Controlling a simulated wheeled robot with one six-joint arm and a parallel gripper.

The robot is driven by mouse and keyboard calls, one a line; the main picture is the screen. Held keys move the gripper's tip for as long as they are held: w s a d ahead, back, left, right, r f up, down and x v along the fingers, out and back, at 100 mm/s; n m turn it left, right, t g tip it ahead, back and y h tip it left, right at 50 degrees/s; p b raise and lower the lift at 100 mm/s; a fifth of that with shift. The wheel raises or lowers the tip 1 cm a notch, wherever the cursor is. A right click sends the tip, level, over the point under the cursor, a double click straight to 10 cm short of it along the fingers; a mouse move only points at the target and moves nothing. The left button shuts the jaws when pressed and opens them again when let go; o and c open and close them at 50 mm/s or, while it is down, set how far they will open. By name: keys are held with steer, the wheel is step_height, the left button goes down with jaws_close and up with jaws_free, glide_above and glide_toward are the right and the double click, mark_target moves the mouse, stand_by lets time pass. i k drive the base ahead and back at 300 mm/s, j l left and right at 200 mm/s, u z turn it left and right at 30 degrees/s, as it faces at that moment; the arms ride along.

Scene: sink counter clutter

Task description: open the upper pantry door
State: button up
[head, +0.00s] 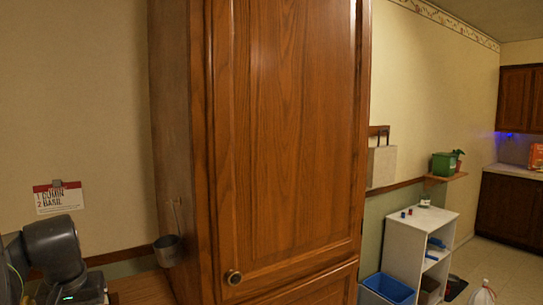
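The upper pantry door (290,130) is a tall brown wooden panel in the middle of the head view. It looks shut, flush with the cabinet. Its round knob (233,277) sits at the door's lower left corner. The top of the door is cut off by the frame. A lower door (325,289) begins just below it, mostly out of view. A dark grey part of my arm shows at the lower left, apart from the cabinet. My gripper is not in view.
A metal cup (167,250) hangs on the cabinet's left side. A wooden surface (140,288) lies between my arm and the cabinet. To the right stand a white shelf (403,249) with small items and a blue bin (388,288).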

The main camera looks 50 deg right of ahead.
mark_target(287, 81)
steer(key=z, duration=1.7)
steer(key=i+j+z, duration=0.1)
steer(key=z, duration=0.45)
steer(key=k+l+z, duration=0.35)
steer(key=z, duration=0.15)
steer(key=l, duration=0.1)
